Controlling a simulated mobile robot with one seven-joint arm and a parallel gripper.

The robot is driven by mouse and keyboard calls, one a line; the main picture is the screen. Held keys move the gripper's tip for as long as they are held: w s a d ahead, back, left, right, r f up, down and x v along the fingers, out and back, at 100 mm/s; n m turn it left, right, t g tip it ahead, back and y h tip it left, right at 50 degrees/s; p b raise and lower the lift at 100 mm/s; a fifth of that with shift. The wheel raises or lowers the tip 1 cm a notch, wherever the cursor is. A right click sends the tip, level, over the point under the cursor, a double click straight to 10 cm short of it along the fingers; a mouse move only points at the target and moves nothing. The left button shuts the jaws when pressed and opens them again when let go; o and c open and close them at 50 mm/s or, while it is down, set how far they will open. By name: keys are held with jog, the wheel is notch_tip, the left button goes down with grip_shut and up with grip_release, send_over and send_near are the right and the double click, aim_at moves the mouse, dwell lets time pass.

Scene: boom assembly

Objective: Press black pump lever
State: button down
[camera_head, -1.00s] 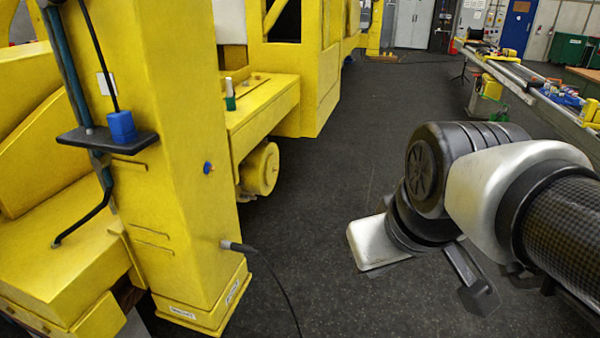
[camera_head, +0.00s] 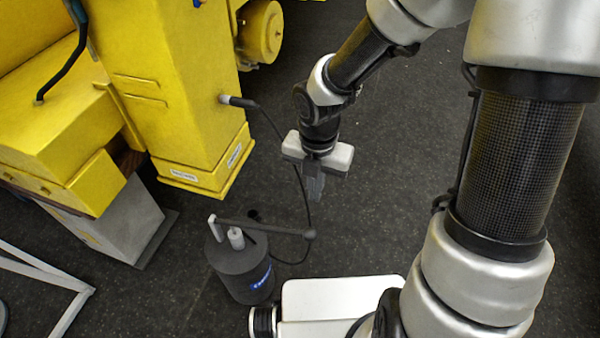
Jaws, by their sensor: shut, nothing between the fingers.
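The pump (camera_head: 240,268) is a dark grey cylinder with a blue label, standing on the dark floor at the lower middle. Its black lever (camera_head: 265,227) runs from a light bracket on the pump's top to the right and ends in a small round knob (camera_head: 309,235). My gripper (camera_head: 315,195) is shut and empty, pointing down. In the picture it is just above the knob end of the lever, with a gap between them. How far it is from the lever in depth I cannot tell.
A yellow machine column (camera_head: 185,110) stands at the left, with a black cable (camera_head: 285,140) running from it down to the pump. A white metal frame (camera_head: 60,285) lies at the lower left. The floor right of the gripper is clear.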

aim_at(310, 230)
jog(key=shift+s+a+f+n, duration=0.1)
jog(key=shift+a+f+n, duration=0.25)
jog(key=shift+f+n, duration=0.2)
notch_tip(310, 230, down, 14)
jog(key=b, duration=0.7)
jog(key=shift+f, duration=0.1)
